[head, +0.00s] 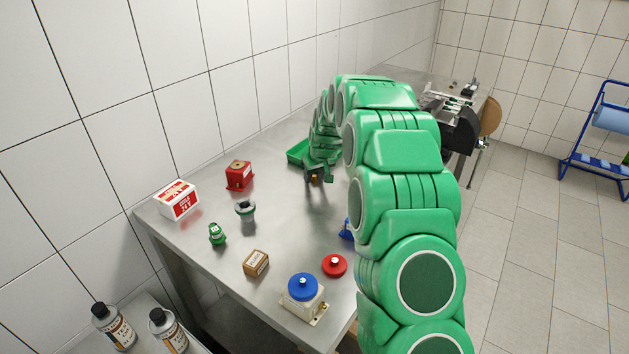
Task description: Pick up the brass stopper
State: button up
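My gripper (318,178) is a small dark shape at the far end of my green arm, low over the middle of the metal table. A small brass-coloured piece (315,178) shows at its fingertips; it may be the brass stopper. The fingers are too small and dark to tell whether they are closed on it or just around it. Whether the piece touches the table is also unclear.
The table (205,262) also holds a red box (239,176), a white-red carton (177,199), a grey cup-like part (245,211), a green bottle (217,234), a brown box (256,263), a red disc (334,265) and a blue-capped housing (303,293).

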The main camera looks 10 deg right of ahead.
grip_shut()
jog(key=shift+r, duration=0.6)
notch_tip(320, 180, up, 2)
jog(key=shift+r, duration=0.1)
jog(key=s+r, duration=1)
jog(key=s, duration=0.4)
jog(key=n, duration=0.1)
send_near(315, 176)
jog(key=w+d+r, duration=0.4)
jog(key=d+r, duration=0.1)
jog(key=shift+w+d, duration=0.3)
